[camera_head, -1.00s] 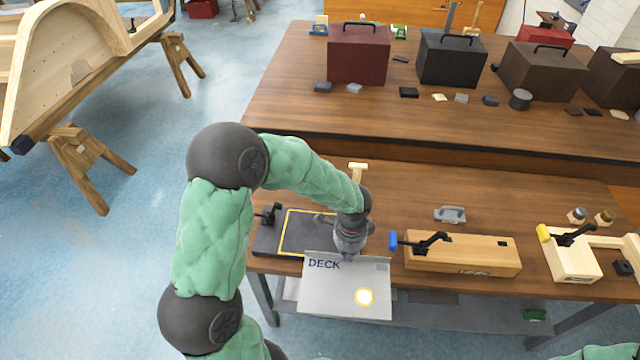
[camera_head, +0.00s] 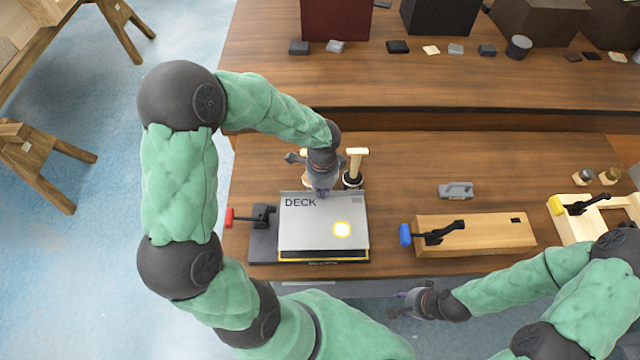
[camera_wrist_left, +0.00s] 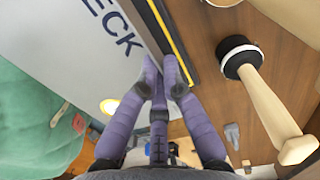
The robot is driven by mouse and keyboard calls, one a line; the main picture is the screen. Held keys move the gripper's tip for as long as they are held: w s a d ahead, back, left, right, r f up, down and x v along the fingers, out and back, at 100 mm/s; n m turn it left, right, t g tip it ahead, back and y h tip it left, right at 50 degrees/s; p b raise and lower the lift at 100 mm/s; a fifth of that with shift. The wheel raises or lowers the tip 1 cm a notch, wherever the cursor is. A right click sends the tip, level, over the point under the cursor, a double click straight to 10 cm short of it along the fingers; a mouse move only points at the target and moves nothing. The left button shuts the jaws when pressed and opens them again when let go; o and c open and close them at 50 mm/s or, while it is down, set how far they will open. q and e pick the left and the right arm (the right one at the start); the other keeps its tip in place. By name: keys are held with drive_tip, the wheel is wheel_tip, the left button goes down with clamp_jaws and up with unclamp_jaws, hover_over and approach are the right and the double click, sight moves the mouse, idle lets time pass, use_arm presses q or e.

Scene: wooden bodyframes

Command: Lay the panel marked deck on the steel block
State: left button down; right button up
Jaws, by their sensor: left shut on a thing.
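The grey-white panel marked DECK (camera_head: 310,222) lies roughly level over the dark steel block (camera_head: 262,247), covering most of it. A yellow line of the block shows along the panel's front edge. Whether the panel touches the block I cannot tell. My left gripper (camera_head: 322,192) is shut on the panel's far edge. In the left wrist view the gripper's purple fingers (camera_wrist_left: 164,78) pinch the edge of the panel (camera_wrist_left: 70,40), beside the block's yellow line (camera_wrist_left: 172,40). My right gripper (camera_head: 405,302) is off the table's front edge, away from the panel; its fingers are too small to read.
A toggle clamp with a red handle (camera_head: 250,217) stands at the block's left end. A mallet (camera_head: 355,165) stands just behind the panel. A wooden block with a blue-handled clamp (camera_head: 435,233) is to the right. Bare tabletop lies between them.

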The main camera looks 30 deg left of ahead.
sight(322, 201)
use_arm(q)
drive_tip(key=shift+d+f+b, duration=0.1)
drive_tip(key=shift+f+b, duration=0.3)
drive_tip(key=shift+f, duration=0.1)
wheel_tip(322, 201, down, 3)
drive_tip(key=shift+r+b, duration=0.1)
drive_tip(key=shift+b, duration=1.15)
drive_tip(key=shift+f+b, duration=0.75)
drive_tip(key=shift+f, duration=0.35)
drive_tip(key=shift+f, duration=0.2)
drive_tip(key=c, duration=1.3)
unclamp_jaws()
